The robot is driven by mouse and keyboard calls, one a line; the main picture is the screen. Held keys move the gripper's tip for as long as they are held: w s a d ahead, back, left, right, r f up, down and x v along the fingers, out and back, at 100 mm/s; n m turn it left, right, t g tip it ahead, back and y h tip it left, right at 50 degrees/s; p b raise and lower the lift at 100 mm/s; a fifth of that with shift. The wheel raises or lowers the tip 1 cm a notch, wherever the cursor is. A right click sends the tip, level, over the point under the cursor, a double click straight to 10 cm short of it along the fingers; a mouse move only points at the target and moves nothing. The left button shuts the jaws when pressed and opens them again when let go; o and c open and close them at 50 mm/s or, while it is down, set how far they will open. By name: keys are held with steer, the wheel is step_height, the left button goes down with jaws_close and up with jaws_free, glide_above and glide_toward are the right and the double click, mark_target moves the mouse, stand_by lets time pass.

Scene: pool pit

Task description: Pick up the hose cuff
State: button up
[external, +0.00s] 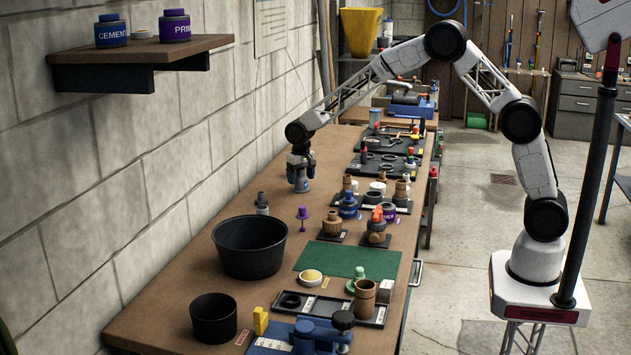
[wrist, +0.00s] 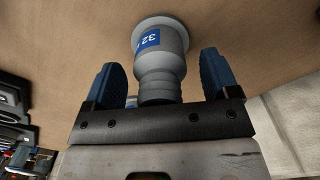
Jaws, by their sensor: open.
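The hose cuff (wrist: 162,60) is a grey stepped tube with a wide flange and a blue label reading 32. It stands on the brown bench top, and its narrower ribbed end points toward my gripper. My gripper (wrist: 159,72) is open, with one blue finger on each side of the cuff. Gaps show between the cuff and both fingers, so it is not clasped. In the external view my gripper (external: 301,170) is low over the bench near the wall, and it hides most of the cuff there.
A black bucket (external: 250,247) and a small grey fitting (external: 262,203) stand nearer the camera. A purple piece (external: 302,219) and several fittings on black trays lie to the right. A green mat (external: 347,259) is in front. The block wall runs along the left.

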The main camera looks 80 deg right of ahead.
stand_by(0.5)
steer(key=c, duration=1)
steer(key=shift+r, duration=0.1)
steer(key=shift+r, duration=4.95)
